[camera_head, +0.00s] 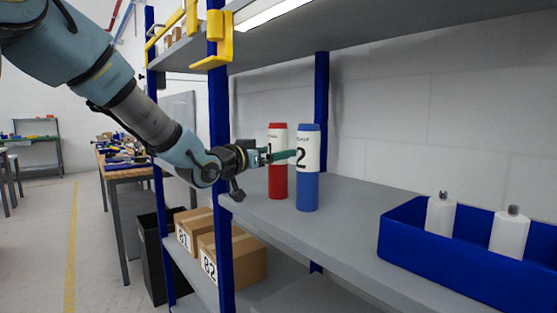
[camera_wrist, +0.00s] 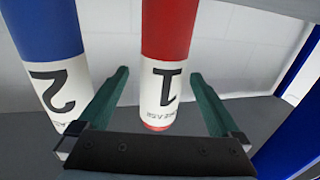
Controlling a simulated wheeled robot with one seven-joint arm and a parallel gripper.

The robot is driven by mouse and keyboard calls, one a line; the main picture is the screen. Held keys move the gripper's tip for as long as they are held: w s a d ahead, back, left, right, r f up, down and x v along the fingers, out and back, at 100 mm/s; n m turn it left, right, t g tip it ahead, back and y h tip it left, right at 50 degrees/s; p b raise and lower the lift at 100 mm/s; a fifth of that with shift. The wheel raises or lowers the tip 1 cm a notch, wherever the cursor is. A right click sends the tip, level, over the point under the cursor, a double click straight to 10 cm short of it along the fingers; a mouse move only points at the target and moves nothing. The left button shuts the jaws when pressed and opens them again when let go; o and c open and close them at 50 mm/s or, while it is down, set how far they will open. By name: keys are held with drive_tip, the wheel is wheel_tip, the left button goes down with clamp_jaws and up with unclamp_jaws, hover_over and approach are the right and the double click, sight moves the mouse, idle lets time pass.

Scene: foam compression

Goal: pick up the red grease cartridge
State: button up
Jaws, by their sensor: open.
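The red grease cartridge (camera_head: 278,183), with a white label marked 1, stands upright on the grey shelf. A blue cartridge (camera_head: 308,190) marked 2 stands close to its right. My gripper (camera_head: 280,154) is level with the labels, and one finger crosses in front of the red cartridge's label. In the wrist view the picture is inverted; the red cartridge (camera_wrist: 170,35) appears between the two open green fingers (camera_wrist: 160,74), with a gap on each side. The blue cartridge (camera_wrist: 47,28) is outside the left finger there. How deep the red cartridge sits between the fingers is unclear.
A blue bin (camera_head: 440,262) with white bottles (camera_head: 510,236) stands at the right of the grey shelf (camera_head: 345,218). A blue post (camera_head: 219,110) stands left of the cartridges, near my arm. Cardboard boxes (camera_head: 240,262) sit on the shelf below. An upper shelf hangs overhead.

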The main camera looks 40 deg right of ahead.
drive_tip(key=d+p, duration=0.1)
drive_tip(key=d, duration=0.1)
drive_tip(key=w+d+p, duration=0.1)
drive_tip(key=d, duration=0.2)
drive_tip(key=shift+f, duration=0.1)
clamp_jaws()
idle(0.8)
